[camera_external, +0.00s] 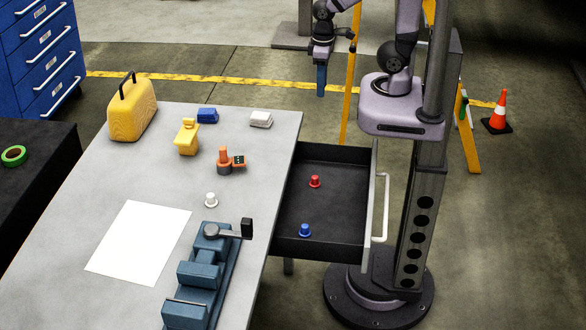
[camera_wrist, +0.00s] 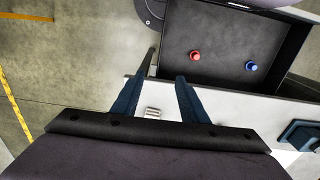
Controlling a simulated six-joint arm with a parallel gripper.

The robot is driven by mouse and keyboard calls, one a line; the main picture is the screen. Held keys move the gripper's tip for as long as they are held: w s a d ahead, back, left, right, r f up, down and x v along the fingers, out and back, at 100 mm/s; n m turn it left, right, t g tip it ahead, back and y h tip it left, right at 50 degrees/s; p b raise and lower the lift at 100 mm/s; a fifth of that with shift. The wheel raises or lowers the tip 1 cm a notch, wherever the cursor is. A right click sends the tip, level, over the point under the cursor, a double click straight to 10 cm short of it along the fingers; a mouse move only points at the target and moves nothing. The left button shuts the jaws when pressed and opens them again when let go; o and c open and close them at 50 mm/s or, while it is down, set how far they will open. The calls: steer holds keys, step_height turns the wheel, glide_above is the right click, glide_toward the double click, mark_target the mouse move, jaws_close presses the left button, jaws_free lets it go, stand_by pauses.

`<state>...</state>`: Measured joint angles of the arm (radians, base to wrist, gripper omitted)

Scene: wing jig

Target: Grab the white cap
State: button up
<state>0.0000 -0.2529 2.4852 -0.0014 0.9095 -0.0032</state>
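The white cap (camera_external: 211,199) stands on the grey table, just above the blue vise and right of the white paper sheet. I cannot make it out in the wrist view. My gripper (camera_external: 321,88) hangs in the air past the table's far right corner, well away from the cap. In the wrist view my gripper (camera_wrist: 162,79) shows its two blue fingers spread apart, with nothing held between them.
The open drawer (camera_external: 335,200) holds a red cap (camera_external: 315,181) and a blue cap (camera_external: 305,230). The blue vise (camera_external: 197,275), an orange-and-grey tool (camera_external: 224,161), a yellow container (camera_external: 187,138), a yellow case (camera_external: 133,108) and small blocks (camera_external: 261,119) stand on the table.

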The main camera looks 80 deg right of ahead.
steer(key=w+a+r+n+t+y+b, duration=0.1)
steer(key=w+a+n+t+y+b, duration=0.2)
steer(key=w+a, duration=1.2)
step_height(320, 180, up, 3)
steer(key=t+y+b, duration=0.1)
steer(key=t+y, duration=0.1)
steer(key=t, duration=0.5)
glide_above(209, 195)
steer(key=s+d, duration=0.3)
steer(key=d, duration=0.3)
steer(key=s+a+f+t+h+b, duration=0.2)
steer(key=s+a+f+h, duration=0.1)
steer(key=s+a+f, duration=0.15)
steer(key=shift+m, duration=0.4)
steer(key=f, duration=0.6)
steer(key=w+f, duration=0.1)
steer(key=f, duration=0.3)
steer(key=shift+a+p, duration=0.15)
steer(key=shift+p, duration=0.15)
steer(key=shift+w+f, duration=0.1)
steer(key=shift+f, duration=0.3)
steer(key=shift+p+x, duration=0.8)
steer(key=shift+x, duration=2.9)
steer(key=shift+a+r, duration=0.1)
steer(key=shift+r, duration=0.05)
jaws_close()
